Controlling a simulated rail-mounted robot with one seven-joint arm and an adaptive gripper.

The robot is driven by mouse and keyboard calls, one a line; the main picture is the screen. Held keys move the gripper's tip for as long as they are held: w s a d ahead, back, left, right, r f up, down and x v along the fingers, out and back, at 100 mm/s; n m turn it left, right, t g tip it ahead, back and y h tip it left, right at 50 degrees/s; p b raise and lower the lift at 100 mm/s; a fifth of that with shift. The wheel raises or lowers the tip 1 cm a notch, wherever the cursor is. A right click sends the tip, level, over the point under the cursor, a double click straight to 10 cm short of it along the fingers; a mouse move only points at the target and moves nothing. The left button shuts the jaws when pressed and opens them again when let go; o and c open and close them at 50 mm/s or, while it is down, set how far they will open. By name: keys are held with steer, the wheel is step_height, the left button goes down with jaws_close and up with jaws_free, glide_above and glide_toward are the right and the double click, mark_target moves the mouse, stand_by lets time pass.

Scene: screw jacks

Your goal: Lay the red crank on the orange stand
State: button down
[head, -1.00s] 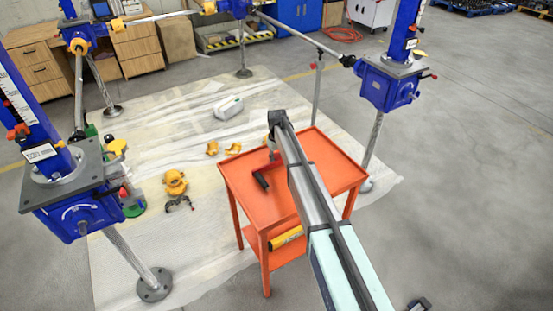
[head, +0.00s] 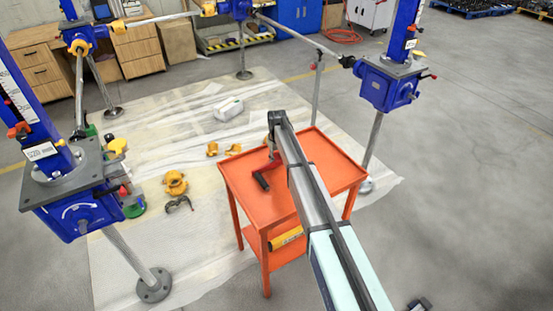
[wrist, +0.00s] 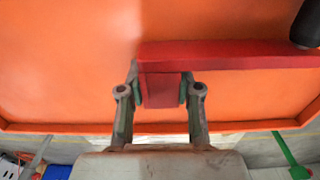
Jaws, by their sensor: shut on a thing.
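The red crank (wrist: 225,55) is between the two fingers of my gripper (wrist: 160,92), which is shut on its red end block. Its red arm runs to the right in the wrist view, ending at a black handle (wrist: 306,24). In the head view the crank (head: 271,165) is at the far left part of the orange stand's top (head: 265,210), with its black handle toward the near side. My gripper (head: 272,150) is above that part of the top, partly hidden by my arm. I cannot tell whether the crank touches the top.
The rest of the stand's top looks clear. A yellow thing (head: 286,237) lies on its lower shelf. Blue screw jacks (head: 390,88) stand around it.

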steer(key=shift+s+d+f, duration=0.1)
steer(key=shift+s+f, duration=0.25)
steer(key=shift+f, duration=0.5)
steer(key=c, duration=0.9)
jaws_free()
steer(key=shift+o, duration=0.9)
steer(key=shift+w+f, duration=0.25)
steer(key=shift+f, duration=0.1)
steer(key=shift+r, duration=0.2)
steer(key=shift+r, duration=0.1)
